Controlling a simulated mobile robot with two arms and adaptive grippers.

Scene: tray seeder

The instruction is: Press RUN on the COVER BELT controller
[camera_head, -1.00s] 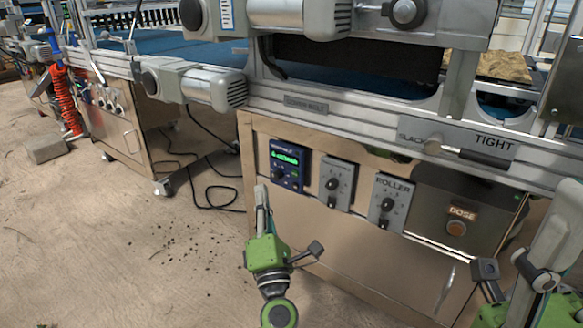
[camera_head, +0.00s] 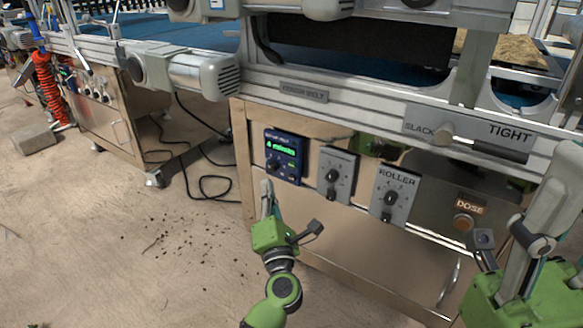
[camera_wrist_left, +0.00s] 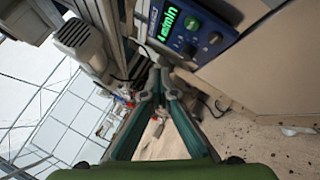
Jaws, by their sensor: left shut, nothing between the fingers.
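The blue controller (camera_head: 284,157) with a green lit display is on the steel cabinet front, below a grey plate (camera_head: 304,93) that seems to read COVER BELT. It has a dark knob and small controls under the display; their lettering is too small to read. It also shows at the top of the left wrist view (camera_wrist_left: 190,28). My left gripper (camera_head: 267,187) is shut and empty, fingers pointing up, just below the controller's lower left edge in the picture; contact cannot be told. Its fingertips meet in the left wrist view (camera_wrist_left: 160,72). My right gripper (camera_head: 520,290) is partly cut off at lower right.
Right of the controller are a grey knob box (camera_head: 336,175), the ROLLER box (camera_head: 393,196) and an orange DOSE button (camera_head: 463,221). A SLACK/TIGHT lever plate (camera_head: 468,131) and a motor (camera_head: 190,74) sit above. Cables lie on the floor; open floor is at left.

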